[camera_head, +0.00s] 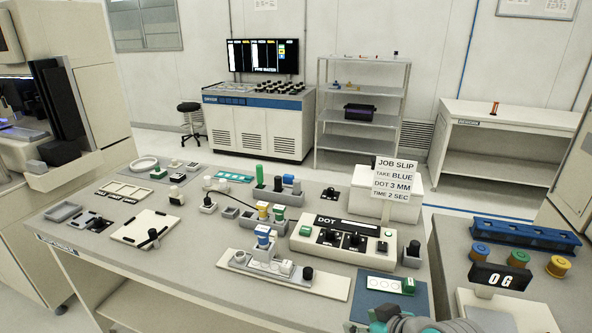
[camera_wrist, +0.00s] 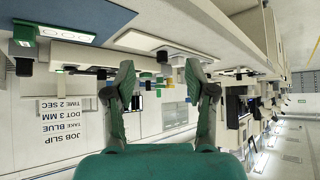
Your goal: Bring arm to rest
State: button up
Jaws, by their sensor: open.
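My gripper (camera_wrist: 160,68) shows in the wrist view, with its two dark green fingers spread apart and nothing between them. The wrist view is upside down, so the bench and its devices hang along the top of the picture. The fingertips lie in front of the bench's devices in that picture; I cannot tell the distance between them. In the head view only a teal and grey part of my arm (camera_head: 402,324) shows at the bottom edge, right of centre. The fingers are not visible there.
The bench (camera_head: 190,262) carries a job slip (camera_head: 392,176), a DOT controller (camera_head: 342,238), a blue mat (camera_head: 372,302) and several small fixtures. A shelf (camera_head: 362,100) and stool (camera_head: 190,110) stand behind.

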jog(key=s+d+f+m+t+h, duration=0.1)
jog(key=s+f+m+t, duration=0.1)
jog(key=s+f, duration=0.55)
jog(key=s+d+f+m+t+h, duration=0.1)
jog(key=s+d+f+m, duration=0.1)
jog(key=s+f, duration=0.55)
jog(key=s+d+r+t+h, duration=0.1)
jog(key=s+r, duration=0.2)
jog(key=s, duration=0.8)
jog(key=s+r+m+t+h, duration=0.1)
jog(key=s+r+t, duration=0.1)
jog(key=s, duration=1)
jog(key=shift+s+d+r+t, duration=0.2)
jog(key=shift+d+r+t, duration=0.15)
jog(key=shift+r, duration=0.55)
